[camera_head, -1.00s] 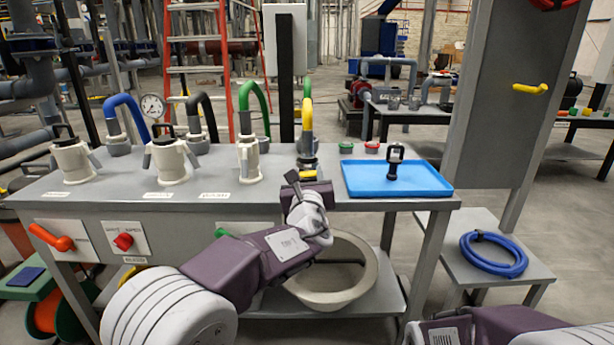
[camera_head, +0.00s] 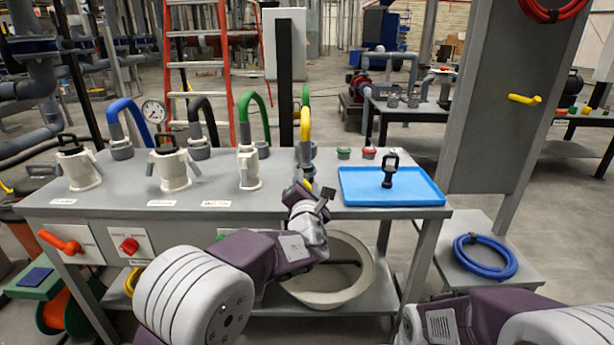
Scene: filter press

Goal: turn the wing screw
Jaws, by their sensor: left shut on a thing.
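A small yellow spot shows by the fingertips. My right forearm shows at the bottom right, and its gripper is out of the picture.
White housings (camera_head: 174,170) with hoses stand on the bench (camera_head: 110,200). A blue tray (camera_head: 420,190) with a black-handled part (camera_head: 389,172) lies right of my left gripper. A round basin (camera_head: 355,290) sits on the shelf below. A coiled blue hose (camera_head: 485,257) lies on the right side table.

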